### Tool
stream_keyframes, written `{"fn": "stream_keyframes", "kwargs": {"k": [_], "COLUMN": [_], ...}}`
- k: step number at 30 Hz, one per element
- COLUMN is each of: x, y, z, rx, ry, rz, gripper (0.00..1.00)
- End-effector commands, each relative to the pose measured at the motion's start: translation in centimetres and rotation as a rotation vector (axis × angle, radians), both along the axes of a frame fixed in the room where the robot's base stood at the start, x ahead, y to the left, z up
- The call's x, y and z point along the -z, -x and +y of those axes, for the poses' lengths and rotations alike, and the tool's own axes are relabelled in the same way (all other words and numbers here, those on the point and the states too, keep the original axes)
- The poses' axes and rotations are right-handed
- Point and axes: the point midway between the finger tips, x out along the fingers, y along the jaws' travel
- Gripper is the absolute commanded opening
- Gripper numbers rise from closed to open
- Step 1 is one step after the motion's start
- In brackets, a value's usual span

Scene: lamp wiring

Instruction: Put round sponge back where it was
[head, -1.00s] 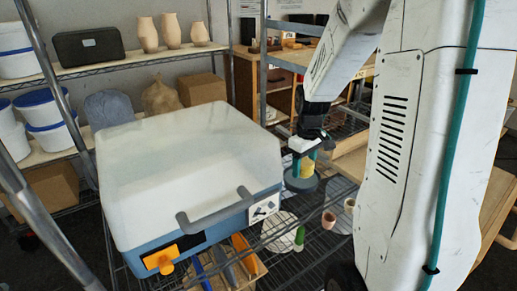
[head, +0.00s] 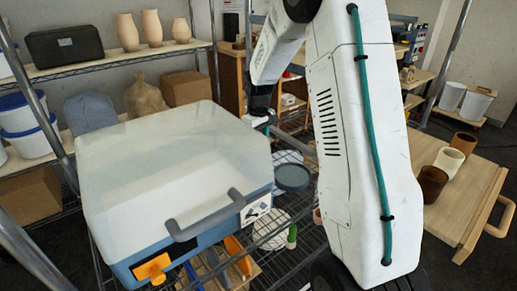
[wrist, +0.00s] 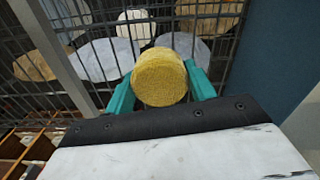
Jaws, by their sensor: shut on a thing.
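The round yellow sponge (wrist: 160,77) sits between the teal fingers of my gripper (wrist: 160,70) in the wrist view. The fingers press on its two sides, and it hangs above a wire shelf. In the head view my gripper (head: 265,124) is small, just behind the right side of the blue and white box. The sponge is hidden there. A dark grey round dish (head: 292,177) stands on the wire shelf below and to the right of my gripper. I see no sponge in it.
The blue box with a white lid (head: 170,150) fills the left middle; its blue side (wrist: 285,60) rises at right in the wrist view. Several pale discs (wrist: 105,60) lie on the wire shelf (wrist: 245,20). A wooden board with cups (head: 480,190) is at right.

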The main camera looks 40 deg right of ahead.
Motion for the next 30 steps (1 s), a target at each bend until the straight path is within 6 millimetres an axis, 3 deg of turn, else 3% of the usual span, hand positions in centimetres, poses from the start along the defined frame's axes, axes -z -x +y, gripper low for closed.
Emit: {"fn": "stream_keyframes", "kwargs": {"k": [9, 20, 21, 23, 30], "x": [3.4, 3.8, 3.8, 3.8, 3.8], "y": [0.0, 0.0, 0.0, 0.0, 0.0], "z": [0.0, 0.0, 0.0, 0.0, 0.0], "rx": [0.000, 0.000, 0.000, 0.000, 0.000], "ry": [-0.001, -0.001, -0.001, -0.001, 0.000], "rz": [0.002, 0.001, 0.001, 0.001, 0.001], "gripper": [0.37, 0.37, 0.63, 0.77, 0.77]}}
